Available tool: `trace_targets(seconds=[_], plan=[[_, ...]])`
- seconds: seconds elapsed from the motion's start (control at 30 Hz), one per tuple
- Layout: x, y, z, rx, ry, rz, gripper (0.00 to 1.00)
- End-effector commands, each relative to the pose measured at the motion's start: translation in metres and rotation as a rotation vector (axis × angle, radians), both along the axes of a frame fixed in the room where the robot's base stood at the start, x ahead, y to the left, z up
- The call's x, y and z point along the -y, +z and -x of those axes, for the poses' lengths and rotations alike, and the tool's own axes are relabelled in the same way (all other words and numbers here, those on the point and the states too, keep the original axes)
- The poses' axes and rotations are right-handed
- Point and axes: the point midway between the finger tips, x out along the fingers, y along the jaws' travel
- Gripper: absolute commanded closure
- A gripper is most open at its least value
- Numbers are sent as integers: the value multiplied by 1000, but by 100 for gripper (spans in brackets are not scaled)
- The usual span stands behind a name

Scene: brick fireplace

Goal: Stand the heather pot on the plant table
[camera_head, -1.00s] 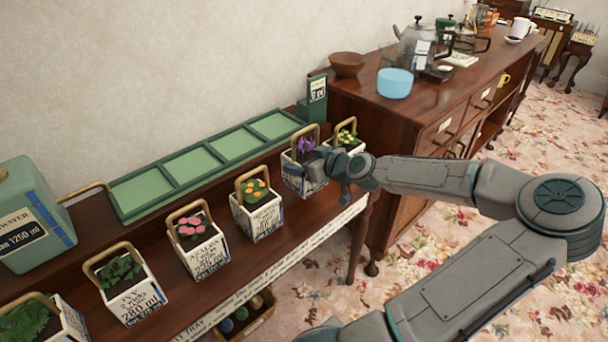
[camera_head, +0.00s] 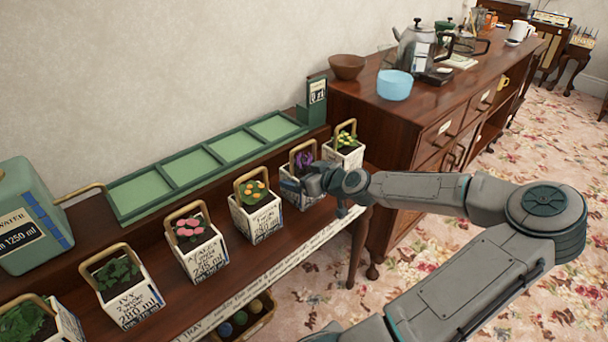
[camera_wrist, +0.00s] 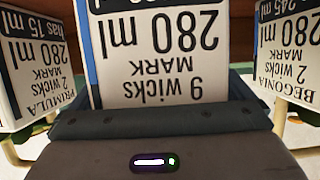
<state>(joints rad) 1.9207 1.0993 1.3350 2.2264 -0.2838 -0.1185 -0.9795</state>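The purple-flowered pot (camera_head: 293,189), which I take for the heather pot, has white labelled sides and a tan handle. It is upright at the right end of the dark wooden table (camera_head: 240,272), between the orange-flowered and yellow-flowered pots. Its base looks level with theirs; contact is hard to judge. My gripper (camera_head: 316,184) is at its front right side. In the wrist view a close, upside-down label (camera_wrist: 165,65) reads "9 wicks MARK 280 ml"; the plant's name is out of view. My fingertips are hidden there, so their opening does not show.
Close neighbours are the begonia pot (camera_head: 255,218) and the primula pot (camera_head: 344,155). Pink-flowered (camera_head: 202,252) and ivy (camera_head: 131,296) pots continue leftward. A green four-section tray (camera_head: 145,208) lies behind, with a water can (camera_head: 25,222) at left. A sideboard (camera_head: 415,110) stands at right.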

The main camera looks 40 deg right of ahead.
Motion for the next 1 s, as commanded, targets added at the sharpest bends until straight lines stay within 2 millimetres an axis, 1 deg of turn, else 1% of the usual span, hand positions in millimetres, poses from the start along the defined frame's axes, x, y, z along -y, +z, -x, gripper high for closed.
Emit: trace_targets(seconds=[0.17, 0.23, 0.33, 0.47, 0.8, 1.0], plan=[[0, 1, 0, 0, 0, 0, 0], [0, 5, 0, 0, 0, 0, 0], [1, 7, 8, 1, -2, 0, 0], [3, 14, 25, 0, -4, -2, 0], [7, 36, 77, 1, -5, -1, 0], [9, 45, 99, 1, -4, -1, 0]])
